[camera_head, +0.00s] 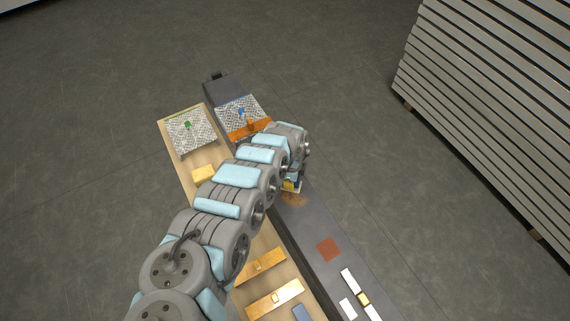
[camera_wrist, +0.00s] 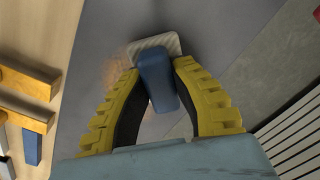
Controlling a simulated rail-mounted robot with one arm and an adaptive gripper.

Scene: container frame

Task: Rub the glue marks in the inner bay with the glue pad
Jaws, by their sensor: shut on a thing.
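My gripper (camera_wrist: 157,74) is shut on the blue handle (camera_wrist: 158,88) of a pad, between its yellow-and-black fingers. The pad's pale ribbed face (camera_wrist: 140,47) shows past the fingertips, over the grey surface. A tan-brown smear (camera_wrist: 100,86), which looks like glue marks, lies left of the pad in the wrist view. In the head view the smear (camera_head: 293,200) is just below my gripper (camera_head: 291,185) on the long dark grey beam (camera_head: 310,225). My arm partly hides the gripper there. I cannot tell whether the pad touches the surface.
A reddish-brown square patch (camera_head: 329,249) and several white pieces (camera_head: 348,281) are farther down the beam. A wooden board (camera_head: 178,165) alongside holds a yellow block (camera_head: 203,173), wooden handled blocks (camera_head: 262,266) and a speckled sheet (camera_head: 190,132). An orange bar (camera_head: 248,130) lies beyond my gripper.

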